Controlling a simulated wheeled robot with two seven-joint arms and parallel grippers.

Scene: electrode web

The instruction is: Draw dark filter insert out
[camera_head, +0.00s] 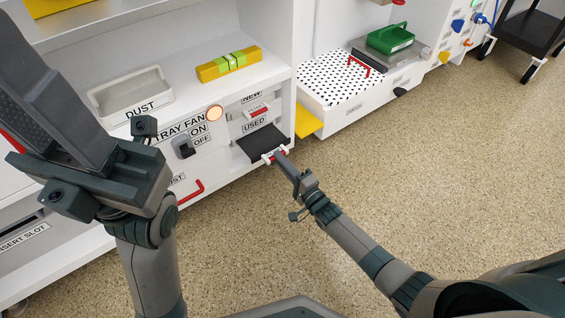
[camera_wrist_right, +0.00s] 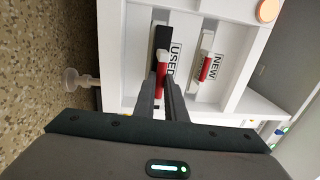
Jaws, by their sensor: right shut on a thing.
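The dark filter insert (camera_head: 262,141) sticks partly out of the slot labelled USED on the white cabinet front. Its inner end is hidden in the slot. My right gripper (camera_head: 277,155) is shut on the red handle at the insert's front end. In the right wrist view the red handle (camera_wrist_right: 162,62) is between the fingers (camera_wrist_right: 162,85), with the dark insert (camera_wrist_right: 161,38) beyond it. My left gripper (camera_head: 60,90) is large and close at the left, away from the insert; its finger gap cannot be made out.
A light insert with a red handle (camera_head: 257,111) sits in the NEW slot above. A grey DUST tray (camera_head: 131,94) and a yellow-green block (camera_head: 229,64) stand on the cabinet. A switch (camera_head: 184,146) and a lit lamp (camera_head: 214,113) are left of the slots. Floor in front is clear.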

